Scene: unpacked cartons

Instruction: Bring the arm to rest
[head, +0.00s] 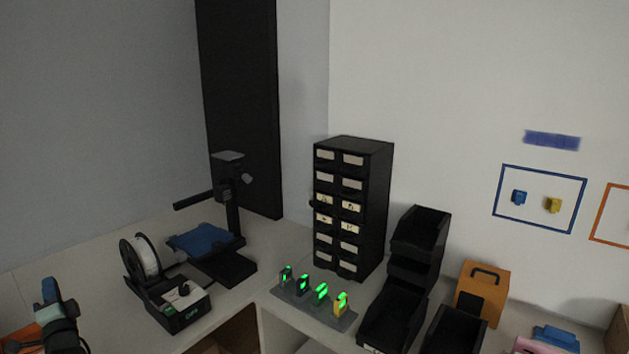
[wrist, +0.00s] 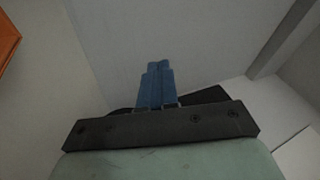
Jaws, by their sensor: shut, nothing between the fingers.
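My gripper (head: 49,288) shows at the lower left edge of the head view, with its blue fingers upward in the picture. In the wrist view its two blue fingers (wrist: 157,84) are together, with nothing between them. It is left of the black machine with the white spool and apart from it in the picture. The rest of my arm is mostly out of the frame.
A spool machine (head: 180,305) and a printer-like device (head: 230,265) stand on the left worktop. A drawer cabinet (head: 375,215), a rack of green-lit items (head: 330,315), black bins (head: 393,315) and an orange box (head: 495,290) stand rightward.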

